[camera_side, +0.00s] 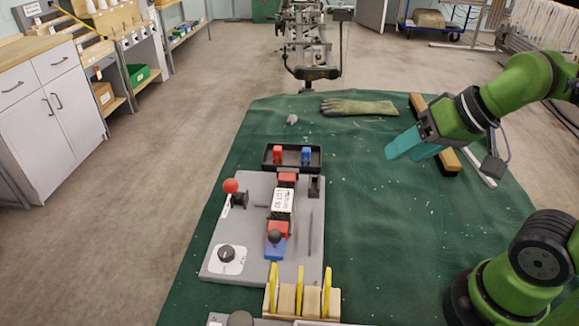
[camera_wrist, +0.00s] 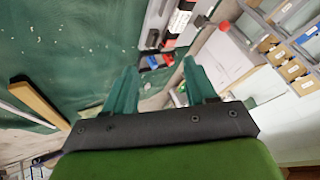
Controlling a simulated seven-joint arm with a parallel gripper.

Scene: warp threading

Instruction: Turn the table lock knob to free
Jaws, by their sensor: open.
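The lock knob (camera_side: 226,254) is a black round knob on a white marked plate at the near left corner of the grey board (camera_side: 260,185). I cannot read its setting. A red ball lever (camera_side: 231,186) stands farther back on the same board. My gripper (camera_side: 392,153) is open and empty above the green cloth, to the right of the board and well apart from the knob. In the wrist view its two teal fingers (camera_wrist: 155,88) are spread, with the board beyond them near the top. I cannot make out the knob in the wrist view.
A black tray (camera_side: 293,167) with red and blue pieces sits behind the board. Yellow pieces in a wooden holder (camera_side: 302,301) stand at its near edge. A glove (camera_side: 360,107) and a wooden bar (camera_side: 436,135) lie at the back. The cloth right of the board is clear.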

